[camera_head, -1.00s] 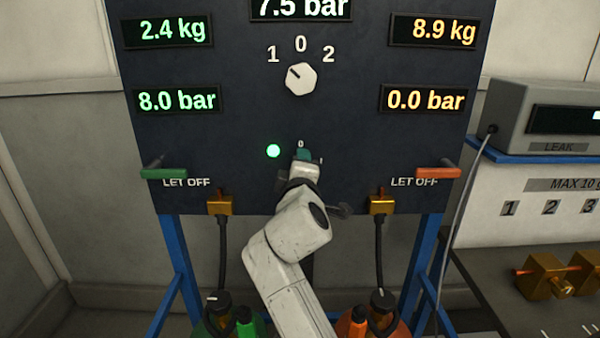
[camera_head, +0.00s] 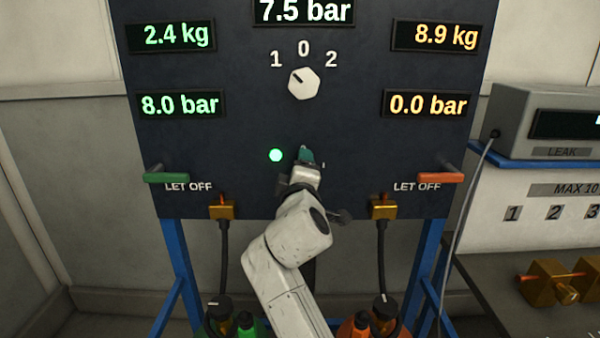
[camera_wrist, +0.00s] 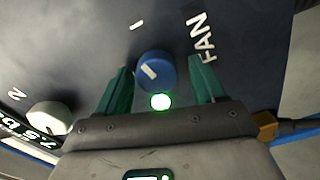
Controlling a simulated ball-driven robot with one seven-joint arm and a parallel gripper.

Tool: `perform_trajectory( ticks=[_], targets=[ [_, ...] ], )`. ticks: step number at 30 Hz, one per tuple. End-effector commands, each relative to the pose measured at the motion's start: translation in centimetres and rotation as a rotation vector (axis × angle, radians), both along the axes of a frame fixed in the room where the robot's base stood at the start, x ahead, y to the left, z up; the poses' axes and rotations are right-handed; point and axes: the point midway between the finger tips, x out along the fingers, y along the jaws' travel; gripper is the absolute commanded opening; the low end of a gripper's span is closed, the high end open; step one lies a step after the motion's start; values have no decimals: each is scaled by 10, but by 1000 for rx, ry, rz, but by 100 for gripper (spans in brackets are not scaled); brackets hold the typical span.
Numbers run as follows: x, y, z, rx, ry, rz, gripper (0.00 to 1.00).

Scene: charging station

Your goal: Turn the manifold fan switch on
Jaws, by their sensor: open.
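The fan switch is a round blue knob (camera_wrist: 152,68) with a white mark on its face, on the dark panel. The word FAN and a stroke label stand beside it in the wrist view. My gripper (camera_wrist: 160,63) is open, its two teal fingers on either side of the knob with gaps showing. I cannot tell how deep the fingertips reach along the knob. In the head view my gripper (camera_head: 306,156) is at the lower middle of the panel and hides the knob. A lit green lamp (camera_head: 276,155) is just left of it; it also shows in the wrist view (camera_wrist: 160,102).
A white selector knob (camera_head: 303,84) is above on the panel (camera_head: 240,120), pointing towards 1. A green lever (camera_head: 166,178) and an orange lever (camera_head: 440,177) stick out at the panel's sides. Brass fittings (camera_head: 222,208) with hoses sit along its lower edge.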

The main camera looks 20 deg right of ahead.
Motion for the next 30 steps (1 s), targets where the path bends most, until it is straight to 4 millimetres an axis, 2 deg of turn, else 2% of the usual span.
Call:
perform_trajectory(
  ticks=[8,21,25,30],
  targets=[
    [-8,2,0,0,-1,-1,69],
    [-81,27,-1,1,-1,1,69],
    [-95,32,-1,0,-1,2,69],
    [-103,34,0,-1,1,1,69]
  ],
)
